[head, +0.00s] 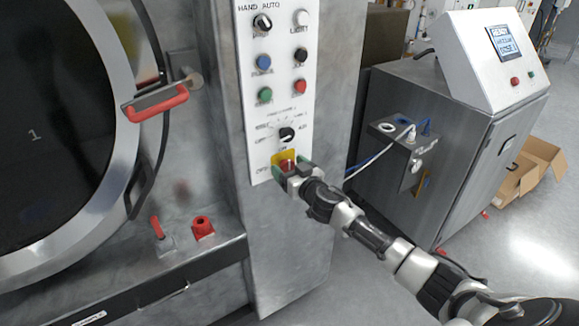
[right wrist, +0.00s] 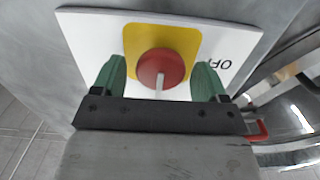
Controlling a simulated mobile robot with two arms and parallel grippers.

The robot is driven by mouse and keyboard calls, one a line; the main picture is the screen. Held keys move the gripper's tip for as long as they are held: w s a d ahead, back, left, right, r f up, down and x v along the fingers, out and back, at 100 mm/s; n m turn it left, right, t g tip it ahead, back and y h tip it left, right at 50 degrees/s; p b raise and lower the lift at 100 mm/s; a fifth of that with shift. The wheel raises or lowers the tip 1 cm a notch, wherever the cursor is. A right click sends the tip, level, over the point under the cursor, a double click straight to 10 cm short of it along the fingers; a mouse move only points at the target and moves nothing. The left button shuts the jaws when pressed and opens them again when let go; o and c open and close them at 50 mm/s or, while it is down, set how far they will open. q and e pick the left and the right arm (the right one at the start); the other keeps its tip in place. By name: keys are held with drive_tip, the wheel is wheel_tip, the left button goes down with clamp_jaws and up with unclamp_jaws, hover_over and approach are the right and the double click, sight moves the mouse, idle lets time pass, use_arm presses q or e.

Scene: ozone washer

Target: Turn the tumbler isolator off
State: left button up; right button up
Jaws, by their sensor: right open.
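The tumbler isolator is a red round knob (right wrist: 161,68) on a yellow square plate (right wrist: 186,38), low on the white control panel. In the head view the yellow plate (head: 283,155) shows just below the black selector switch, partly covered by my right gripper. My right gripper (head: 292,172) reaches in from the lower right and is at the knob. In the right wrist view its two green fingers (right wrist: 160,80) stand apart, one on each side of the knob, with visible gaps. A pale handle line on the knob points down toward the gripper. My left gripper is not in view.
The white panel (head: 259,107) carries several buttons and switches above the isolator. A big round tumbler door with a red handle (head: 157,103) is at left. A steel cabinet with a screen (head: 506,43) and an open cardboard box (head: 533,168) stand at right. The floor there is mostly clear.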

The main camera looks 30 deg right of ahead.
drive_tip(key=c, duration=0.9)
drive_tip(key=shift+n, duration=0.4)
drive_tip(key=n, duration=0.3)
drive_tip(key=shift+a+n, duration=0.1)
drive_tip(key=shift+n, duration=0.2)
drive_tip(key=n, duration=0.4)
drive_tip(key=shift+a+n, duration=0.1)
drive_tip(key=shift+n, duration=0.2)
drive_tip(key=n, duration=0.4)
drive_tip(key=shift+f+n+b, duration=0.15)
drive_tip(key=shift+n+b, duration=0.15)
drive_tip(key=n, duration=0.4)
drive_tip(key=shift+a+f+n, duration=0.1)
drive_tip(key=shift+n, duration=0.3)
